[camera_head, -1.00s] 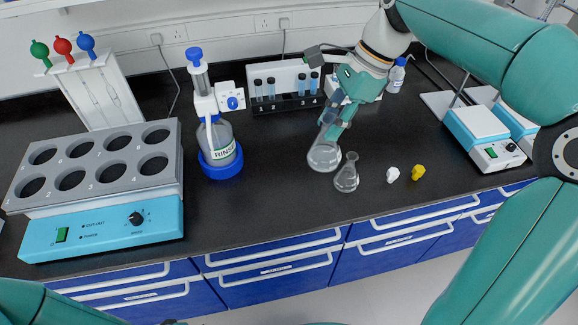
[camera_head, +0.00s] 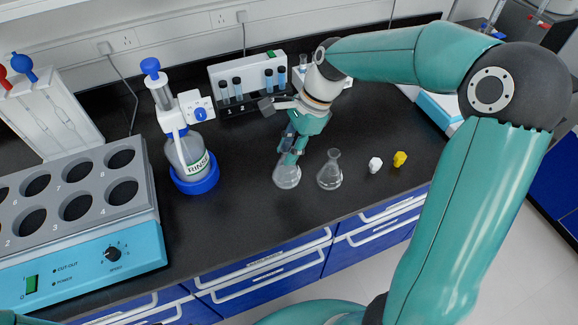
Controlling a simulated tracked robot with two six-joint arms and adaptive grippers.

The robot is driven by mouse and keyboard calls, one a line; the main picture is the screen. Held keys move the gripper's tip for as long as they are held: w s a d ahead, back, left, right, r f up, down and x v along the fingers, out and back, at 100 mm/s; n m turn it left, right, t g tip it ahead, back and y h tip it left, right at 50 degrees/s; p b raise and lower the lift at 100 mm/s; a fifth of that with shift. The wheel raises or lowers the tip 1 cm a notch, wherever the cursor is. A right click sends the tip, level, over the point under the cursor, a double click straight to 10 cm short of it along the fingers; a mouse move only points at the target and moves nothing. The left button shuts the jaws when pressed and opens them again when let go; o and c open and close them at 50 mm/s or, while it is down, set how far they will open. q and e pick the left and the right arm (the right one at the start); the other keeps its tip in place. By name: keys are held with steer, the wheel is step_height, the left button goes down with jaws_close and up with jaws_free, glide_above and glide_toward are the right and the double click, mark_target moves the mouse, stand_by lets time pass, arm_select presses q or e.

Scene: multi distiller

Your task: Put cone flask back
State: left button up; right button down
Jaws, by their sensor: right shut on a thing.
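A clear cone flask (camera_head: 287,174) is at my right gripper (camera_head: 291,151), whose fingers are shut around its neck. The flask looks upright, at or just above the black bench top; I cannot tell if it touches. A second cone flask (camera_head: 330,172) stands on the bench just to the right, apart from the held one. The neck of the held flask is partly hidden by the fingers. My left gripper is not in view.
A rinse bottle (camera_head: 190,160) in a blue base stands to the left. A grey heating block with holes (camera_head: 80,190) fills the far left. A vial rack (camera_head: 262,104) stands behind the gripper. White (camera_head: 375,164) and yellow (camera_head: 400,159) stoppers lie to the right.

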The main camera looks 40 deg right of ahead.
mark_target(290, 167)
step_height(290, 167, down, 7)
steer(key=shift+r, duration=0.1)
stand_by(0.3)
steer(key=c, duration=0.9)
jaws_free()
steer(key=shift+r, duration=0.1)
steer(key=v, duration=1.2)
